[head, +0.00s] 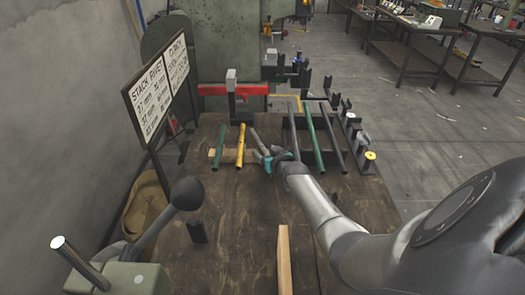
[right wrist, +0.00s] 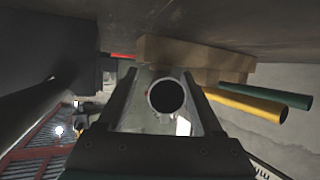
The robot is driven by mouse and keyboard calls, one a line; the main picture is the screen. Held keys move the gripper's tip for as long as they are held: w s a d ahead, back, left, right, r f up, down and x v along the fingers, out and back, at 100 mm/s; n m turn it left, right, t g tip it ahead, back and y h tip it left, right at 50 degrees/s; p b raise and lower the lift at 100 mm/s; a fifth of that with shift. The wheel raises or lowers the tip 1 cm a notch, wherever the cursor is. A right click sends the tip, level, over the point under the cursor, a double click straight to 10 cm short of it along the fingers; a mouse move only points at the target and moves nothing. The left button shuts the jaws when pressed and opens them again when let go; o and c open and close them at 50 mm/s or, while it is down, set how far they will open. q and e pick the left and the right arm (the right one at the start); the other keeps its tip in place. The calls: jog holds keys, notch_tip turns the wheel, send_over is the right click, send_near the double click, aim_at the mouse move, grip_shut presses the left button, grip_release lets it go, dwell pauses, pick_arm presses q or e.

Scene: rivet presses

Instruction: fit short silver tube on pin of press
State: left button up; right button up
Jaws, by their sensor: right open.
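The short silver tube (head: 259,141) rests tilted on a wooden rack (head: 217,155), to the right of a yellow tube and a green tube. My right gripper (head: 270,156) is at the near end of this silver tube. In the right wrist view, the tube's round open end (right wrist: 166,96) shows between the two spread fingers (right wrist: 165,105), with gaps on both sides. A press with a red bar (head: 255,90) and a grey upright stands at the back of the table; I cannot make out its pin. My left gripper is not in view.
The yellow tube (head: 240,146) and green tube (head: 219,146) lie close on the left. Longer tubes, including a green one (head: 312,138), lie over a dark tray on the right. A sign (head: 158,90) and a black-knobbed lever (head: 187,194) stand left. A wooden bar (head: 284,260) is in front.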

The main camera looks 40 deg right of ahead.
grip_shut()
dwell(0.4)
jog(key=shift+r, duration=0.1)
